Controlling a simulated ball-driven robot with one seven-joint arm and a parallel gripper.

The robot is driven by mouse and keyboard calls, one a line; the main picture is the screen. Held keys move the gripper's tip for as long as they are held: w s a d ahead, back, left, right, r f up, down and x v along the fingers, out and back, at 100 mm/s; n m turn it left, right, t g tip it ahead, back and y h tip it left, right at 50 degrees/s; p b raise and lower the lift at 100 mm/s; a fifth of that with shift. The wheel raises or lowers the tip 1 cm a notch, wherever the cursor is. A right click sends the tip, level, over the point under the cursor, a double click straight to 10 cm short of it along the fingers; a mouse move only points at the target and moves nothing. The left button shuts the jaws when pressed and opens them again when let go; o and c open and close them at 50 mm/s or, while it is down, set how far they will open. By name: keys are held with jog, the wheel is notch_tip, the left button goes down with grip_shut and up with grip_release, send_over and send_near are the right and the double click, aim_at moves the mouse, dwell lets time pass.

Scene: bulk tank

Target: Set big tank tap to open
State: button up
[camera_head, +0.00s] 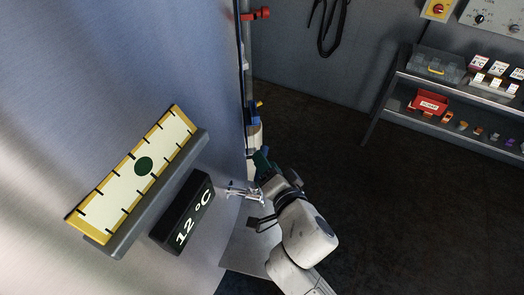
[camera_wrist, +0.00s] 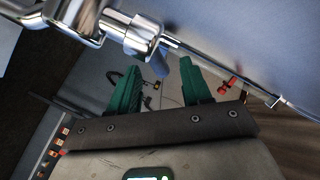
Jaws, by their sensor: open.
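The big tank (camera_head: 75,60) is a large brushed-metal wall filling the left of the head view. In the wrist view, a chrome tap (camera_wrist: 138,32) with pipework crosses the top, and a small blue lever (camera_wrist: 160,62) hangs below its collar. My gripper (camera_wrist: 160,68) has two dark green fingers standing apart, with nothing held. The blue lever appears between the fingertips in the picture; I cannot tell the depth gap or any contact. In the head view my gripper (camera_head: 262,160) is close beside the tank's right edge. A small chrome piece (camera_head: 245,192) shows there beside my wrist.
The tank carries a yellow-framed gauge (camera_head: 140,168) and a black display (camera_head: 186,215) reading 12 °C. A red fitting (camera_head: 262,13) sticks out from the tank's edge, upper right. A metal shelf (camera_head: 400,75) with a red box (camera_head: 430,103) stands far right. Dark floor between is clear.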

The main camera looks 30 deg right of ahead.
jog(key=shift+p+x, duration=0.35)
jog(key=shift+x, duration=1.35)
jog(key=shift+c, duration=0.2)
grip_shut()
